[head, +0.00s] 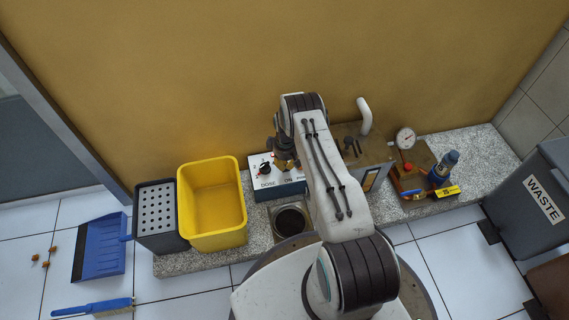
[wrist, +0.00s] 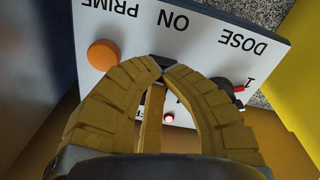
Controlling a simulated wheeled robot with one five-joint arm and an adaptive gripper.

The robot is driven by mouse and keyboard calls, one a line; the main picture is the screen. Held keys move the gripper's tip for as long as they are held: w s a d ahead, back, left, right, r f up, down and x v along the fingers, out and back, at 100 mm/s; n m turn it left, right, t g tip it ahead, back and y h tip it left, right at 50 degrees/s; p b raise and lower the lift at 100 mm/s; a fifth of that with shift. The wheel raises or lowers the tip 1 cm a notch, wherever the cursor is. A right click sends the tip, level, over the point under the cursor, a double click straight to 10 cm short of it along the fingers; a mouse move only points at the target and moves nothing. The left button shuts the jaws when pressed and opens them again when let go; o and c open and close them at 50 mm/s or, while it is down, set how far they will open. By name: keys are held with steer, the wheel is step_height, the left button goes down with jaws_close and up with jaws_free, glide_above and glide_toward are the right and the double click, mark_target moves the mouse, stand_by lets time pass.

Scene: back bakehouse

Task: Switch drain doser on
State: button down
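The drain doser (head: 262,159) is a box with a white top panel on the stone ledge, partly hidden by my arm. In the wrist view its panel (wrist: 208,43) appears upside down, lettered DOSE, ON and PRIME. An orange button (wrist: 103,54) sits by PRIME and a black dial with a red pointer (wrist: 238,88) by DOSE. A small black switch (wrist: 163,61) sits below ON, mostly hidden behind my fingertips.
A yellow tub (head: 243,205) and a dark perforated box (head: 140,215) stand left of the doser. A drain opening (head: 291,220) lies in front. Right are a brown box (head: 372,152), a gauge (head: 405,138), a blue-topped valve (head: 447,163) and a waste bin (head: 535,225).

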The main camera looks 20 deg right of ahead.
stand_by(0.3)
steer(key=shift+r+p, duration=2)
steer(key=shift+r, duration=1.45)
